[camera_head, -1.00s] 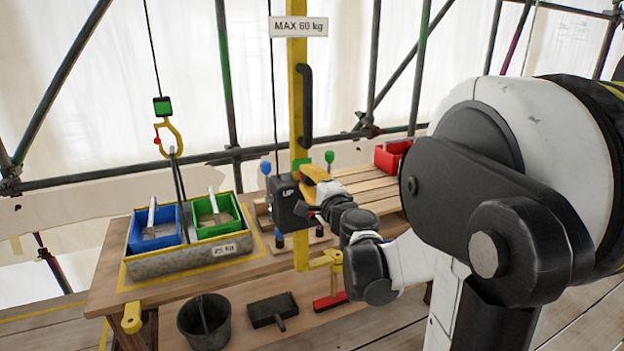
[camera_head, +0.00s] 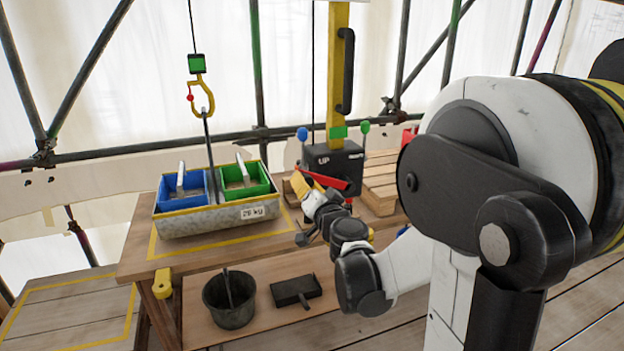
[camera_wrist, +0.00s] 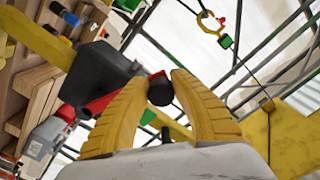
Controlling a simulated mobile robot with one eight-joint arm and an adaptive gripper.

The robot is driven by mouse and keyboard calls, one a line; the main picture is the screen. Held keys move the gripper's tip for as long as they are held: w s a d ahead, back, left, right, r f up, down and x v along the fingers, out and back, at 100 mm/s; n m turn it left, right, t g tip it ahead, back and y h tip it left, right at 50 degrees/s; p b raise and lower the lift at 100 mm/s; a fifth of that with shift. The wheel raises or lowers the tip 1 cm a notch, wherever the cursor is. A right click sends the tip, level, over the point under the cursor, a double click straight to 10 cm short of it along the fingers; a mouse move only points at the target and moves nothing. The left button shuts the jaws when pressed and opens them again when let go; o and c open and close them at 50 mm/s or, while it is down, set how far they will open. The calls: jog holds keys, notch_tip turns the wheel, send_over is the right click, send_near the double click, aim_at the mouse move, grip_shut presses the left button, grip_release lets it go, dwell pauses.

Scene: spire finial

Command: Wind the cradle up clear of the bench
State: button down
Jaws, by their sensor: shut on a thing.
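The cradle is a grey metal tray (camera_head: 215,220) with a yellow rim and a weight label, holding a blue box (camera_head: 182,190) and a green box (camera_head: 245,182). A dark sling runs from it up to the yellow hook (camera_head: 203,97). The cradle seems a little above the bench (camera_head: 150,270), but the gap is hard to judge. My gripper (camera_wrist: 160,92) is shut on the black knob (camera_wrist: 160,90) of the red crank (camera_head: 322,180) on the dark winch box (camera_head: 338,165). The fingers partly hide the crank in the wrist view.
The winch sits on a yellow post (camera_head: 337,70) with a black handle (camera_head: 346,70). A bucket (camera_head: 230,305) and a black pan (camera_head: 295,290) are below the bench top. A wooden pallet (camera_head: 380,180) lies right of the winch. Scaffold tubes cross behind.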

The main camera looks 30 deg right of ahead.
jog(key=shift+w+a+f+n+b, duration=0.1)
jog(key=shift+a+f+n+b, duration=0.05)
jog(key=shift+f+n+b, duration=0.6)
jog(key=shift+a+f+n+b, duration=0.2)
jog(key=shift+f+n+b, duration=0.2)
jog(key=shift+f, duration=0.55)
jog(key=shift+w+a+f+n+b, duration=0.1)
jog(key=shift+a+f+n+b, duration=0.05)
jog(key=shift+f+n+b, duration=0.6)
jog(key=shift+f, duration=0.1)
jog(key=c, duration=1.1)
grip_release()
jog(key=v, duration=1.2)
jog(key=shift+a, duration=0.1)
